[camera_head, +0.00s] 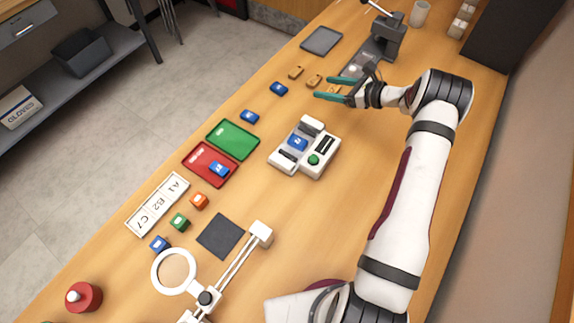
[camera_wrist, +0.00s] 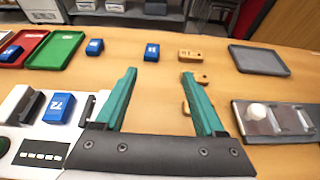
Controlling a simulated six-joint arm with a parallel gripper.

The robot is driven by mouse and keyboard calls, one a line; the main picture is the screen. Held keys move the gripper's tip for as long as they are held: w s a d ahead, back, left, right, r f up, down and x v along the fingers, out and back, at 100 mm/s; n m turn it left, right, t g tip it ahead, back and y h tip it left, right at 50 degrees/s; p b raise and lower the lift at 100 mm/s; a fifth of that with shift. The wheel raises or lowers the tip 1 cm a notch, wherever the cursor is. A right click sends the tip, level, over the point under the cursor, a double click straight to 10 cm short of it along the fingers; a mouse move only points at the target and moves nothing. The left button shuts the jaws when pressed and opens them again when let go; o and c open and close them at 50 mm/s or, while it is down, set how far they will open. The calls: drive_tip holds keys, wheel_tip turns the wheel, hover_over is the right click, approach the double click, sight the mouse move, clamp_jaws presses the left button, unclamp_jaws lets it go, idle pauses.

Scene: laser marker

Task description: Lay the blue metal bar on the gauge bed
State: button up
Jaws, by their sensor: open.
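Several small blue bars are in view and I cannot tell which is the task's metal one. In the head view one blue bar (camera_head: 297,143) lies on the white device with a green button (camera_head: 327,149), which looks like the gauge. The same bar (camera_wrist: 60,107) sits on its bed in the wrist view. Other blue bars lie on the table (camera_head: 279,89) and (camera_head: 250,116), on the red tray (camera_head: 219,170) and at lower left (camera_head: 160,243). My gripper (camera_head: 322,88) is open and empty above the table, right of the nearest loose bar. It also shows in the wrist view (camera_wrist: 158,72).
Wooden tags (camera_head: 296,72) lie near my fingers, partly hidden by one finger in the wrist view. A grey tray (camera_head: 321,41) and a dark stand (camera_head: 388,42) are at the back. A green tray (camera_head: 233,139) and a magnifier (camera_head: 174,271) stand along the table.

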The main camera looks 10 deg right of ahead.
drive_tip(key=x, duration=0.5)
drive_tip(key=shift+s+a+f, duration=0.1)
drive_tip(key=shift+s+f, duration=0.2)
drive_tip(key=shift+f, duration=0.15)
drive_tip(key=f, duration=0.4)
drive_tip(key=shift+w+a+f, duration=0.15)
drive_tip(key=shift+w+a, duration=0.15)
drive_tip(key=v, duration=1.6)
drive_tip(key=shift+s+r, duration=0.1)
drive_tip(key=shift+r, duration=0.15)
drive_tip(key=s+a+r+n+g, duration=0.35)
drive_tip(key=a+r, duration=0.25)
drive_tip(key=a, duration=0.2)
drive_tip(key=s+a+r+n+g, duration=0.35)
drive_tip(key=a+r+n, duration=0.2)
drive_tip(key=a, duration=0.25)
drive_tip(key=s+a+r+n+g+h, duration=0.1)
drive_tip(key=s+a+r+n+h, duration=0.1)
drive_tip(key=s, duration=0.6)
drive_tip(key=s+a+r+n+g+h, duration=0.2)
drive_tip(key=s+a+r+n, duration=0.2)
drive_tip(key=s, duration=0.5)
drive_tip(key=shift+s+a+n, duration=0.3)
drive_tip(key=shift+a+n, duration=0.7)
drive_tip(key=shift+a, duration=0.05)
